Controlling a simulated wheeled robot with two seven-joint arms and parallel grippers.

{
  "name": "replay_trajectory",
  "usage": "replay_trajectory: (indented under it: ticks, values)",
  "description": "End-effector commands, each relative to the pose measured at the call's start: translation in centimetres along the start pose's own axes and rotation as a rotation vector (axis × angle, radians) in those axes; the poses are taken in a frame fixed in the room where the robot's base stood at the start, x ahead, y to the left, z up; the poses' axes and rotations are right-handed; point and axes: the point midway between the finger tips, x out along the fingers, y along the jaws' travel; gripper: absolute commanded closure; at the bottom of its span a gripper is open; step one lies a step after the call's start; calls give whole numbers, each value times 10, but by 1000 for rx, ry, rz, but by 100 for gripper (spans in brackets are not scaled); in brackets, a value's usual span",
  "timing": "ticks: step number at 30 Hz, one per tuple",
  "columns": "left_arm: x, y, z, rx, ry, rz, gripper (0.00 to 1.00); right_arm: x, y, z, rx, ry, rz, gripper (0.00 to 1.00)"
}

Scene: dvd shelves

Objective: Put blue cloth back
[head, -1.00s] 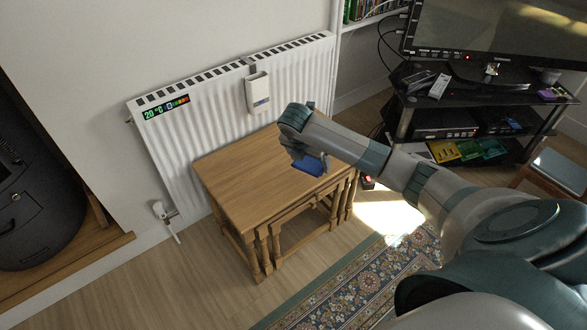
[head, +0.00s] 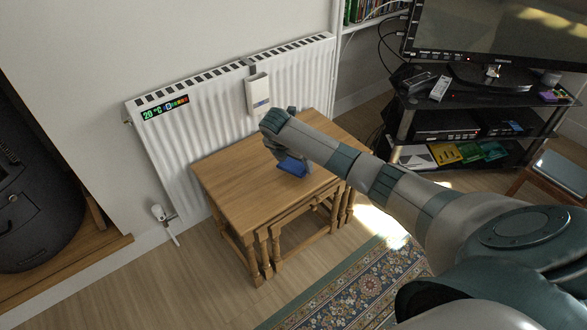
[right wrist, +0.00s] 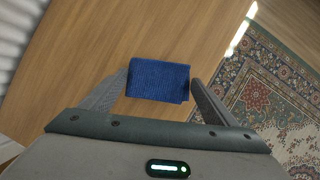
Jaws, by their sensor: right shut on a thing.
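The blue cloth (head: 292,167) is a small folded rectangle at my right gripper (head: 287,158), over the wooden nest of tables (head: 235,185). In the right wrist view the cloth (right wrist: 158,80) lies between the two fingers of my right gripper (right wrist: 160,88), which is shut on it. The wooden tabletop shows behind the cloth. I cannot tell whether the cloth touches the tabletop. My left gripper is not in view.
A white radiator (head: 215,125) with a small white holder (head: 257,93) stands behind the table. A black TV stand (head: 455,112) is at right. A patterned rug (head: 350,290) lies in front. The tabletop's left part is clear.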

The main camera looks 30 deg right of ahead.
Motion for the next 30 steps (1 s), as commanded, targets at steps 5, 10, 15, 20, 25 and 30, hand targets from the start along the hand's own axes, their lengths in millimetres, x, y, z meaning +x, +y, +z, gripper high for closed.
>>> replay_trajectory:
  ticks: [5, 10, 15, 20, 25, 30]
  values:
    - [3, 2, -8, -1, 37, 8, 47, 23, -1, -11, -1, 1, -2, 39]
    - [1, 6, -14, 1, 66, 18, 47, 30, 0, -13, -1, 0, 0, 39]
    - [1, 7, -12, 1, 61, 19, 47, 30, 0, -13, -1, 0, 0, 39]
    - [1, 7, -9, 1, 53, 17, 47, 32, -1, -14, -1, 0, 0, 39]
    - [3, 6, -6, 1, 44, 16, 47, 32, 0, -14, -1, 0, 0, 0]
    - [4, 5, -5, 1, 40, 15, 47, 32, 0, -14, -1, 0, 0, 0]
